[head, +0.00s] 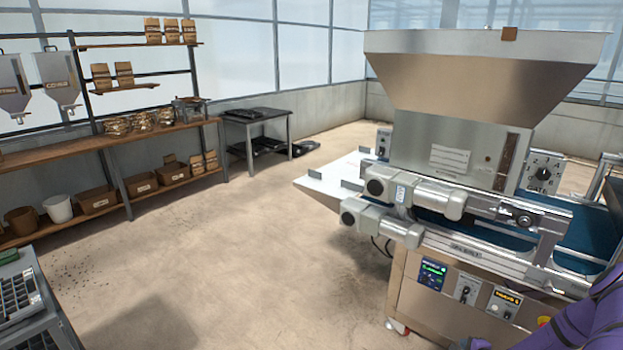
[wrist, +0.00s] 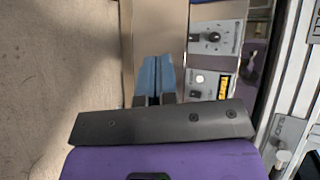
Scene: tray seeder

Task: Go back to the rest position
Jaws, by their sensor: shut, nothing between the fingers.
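My gripper (wrist: 157,77) shows in the wrist view with its blue fingers together and nothing between them. It is in front of the lower cabinet of the tray seeder, beside a panel with a black knob (wrist: 212,37) and a white button (wrist: 200,79). In the head view the tray seeder (head: 452,200) stands at the right, with a large metal hopper (head: 470,75) on top and a blue belt (head: 590,233). Part of my purple arm shows at the lower right of the head view; the gripper is outside that view.
A wooden shelf bench (head: 85,150) with bags and pots runs along the left wall. A dark side table (head: 255,118) stands at the back. A seed tray (head: 17,297) lies on a stand at the lower left. The concrete floor (head: 230,230) between is clear.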

